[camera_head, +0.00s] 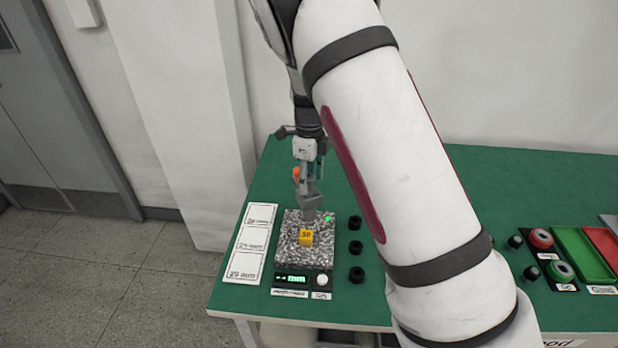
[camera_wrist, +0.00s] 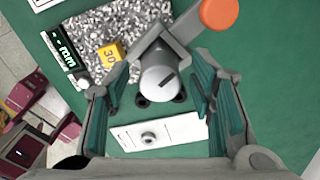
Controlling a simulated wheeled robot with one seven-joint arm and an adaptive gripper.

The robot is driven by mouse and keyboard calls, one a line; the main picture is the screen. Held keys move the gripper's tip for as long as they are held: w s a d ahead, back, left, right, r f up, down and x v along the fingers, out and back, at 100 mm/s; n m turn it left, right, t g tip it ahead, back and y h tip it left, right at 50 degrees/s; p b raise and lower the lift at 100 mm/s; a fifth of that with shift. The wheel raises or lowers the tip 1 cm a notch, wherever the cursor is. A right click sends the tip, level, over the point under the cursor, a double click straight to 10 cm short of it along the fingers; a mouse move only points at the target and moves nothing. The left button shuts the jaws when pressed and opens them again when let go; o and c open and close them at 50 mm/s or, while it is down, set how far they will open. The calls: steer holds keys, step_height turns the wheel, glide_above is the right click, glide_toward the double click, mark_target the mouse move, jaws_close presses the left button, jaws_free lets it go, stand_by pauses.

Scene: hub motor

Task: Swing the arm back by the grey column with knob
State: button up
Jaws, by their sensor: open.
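The grey column (camera_head: 311,202) rises at the back of the speckled granite plate (camera_head: 292,258), with an orange knob (camera_head: 296,174) to its left in the head view. In the wrist view, a grey cylinder (camera_wrist: 160,78) and clamp arm show, with the orange knob (camera_wrist: 219,13) at the upper right. My gripper (camera_wrist: 163,108) is open, its green-padded fingers to either side below the cylinder in that view. In the head view my gripper (camera_head: 309,160) is above the plate, partly overlapping the column's top. I cannot tell whether it touches the column.
A yellow block marked 30 (camera_head: 306,237) stands on the plate. The lit mm display (camera_head: 293,279) is at the front. Several black pieces (camera_head: 356,248) stand to the right, white cards (camera_head: 249,241) to the left. A white plate with a round part (camera_wrist: 158,134) lies on the table.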

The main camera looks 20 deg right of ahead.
step_height(320, 180, up, 12)
stand_by(0.5)
steer(key=s+r+n+t+y, duration=0.2)
steer(key=s+r+n, duration=1)
steer(key=s, duration=0.4)
steer(key=s+n+t+h, duration=0.2)
steer(key=s+n+t, duration=0.1)
steer(key=s+n, duration=1)
steer(key=s, duration=0.3)
steer(key=shift+s+n, duration=0.3)
steer(key=shift+s, duration=0.05)
